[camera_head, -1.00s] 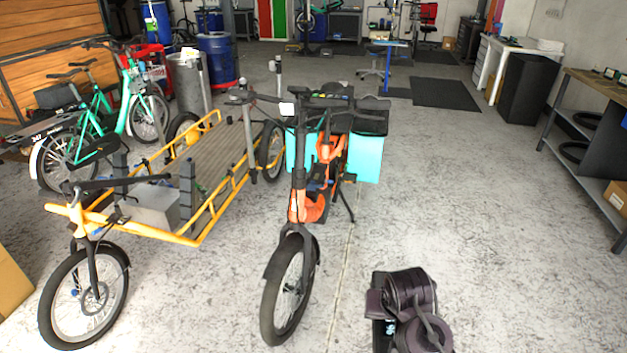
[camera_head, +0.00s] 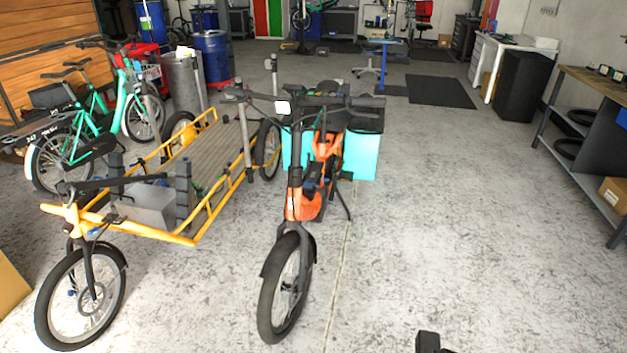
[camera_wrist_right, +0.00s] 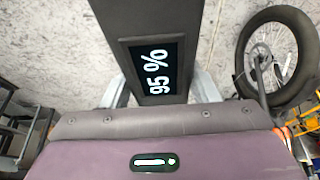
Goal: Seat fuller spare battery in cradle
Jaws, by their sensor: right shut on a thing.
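A dark battery (camera_wrist_right: 150,20) fills the top middle of the right wrist view. Its lit display reads "95 %". My right gripper (camera_wrist_right: 160,92) is shut on it, with a pale finger on each side. In the head view a small dark block (camera_head: 428,342) shows at the bottom edge, probably the end of this battery. An orange cargo bike (camera_head: 305,205) stands upright in the middle of the head view. I cannot make out a battery cradle clearly on it. My left gripper is not in view.
A yellow cargo bike (camera_head: 175,238) with a long flat bed stands left of the orange bike. Green bikes (camera_head: 130,105) are behind it. A workbench (camera_head: 590,85) with shelves is at the right. The floor between the orange bike and the workbench is clear.

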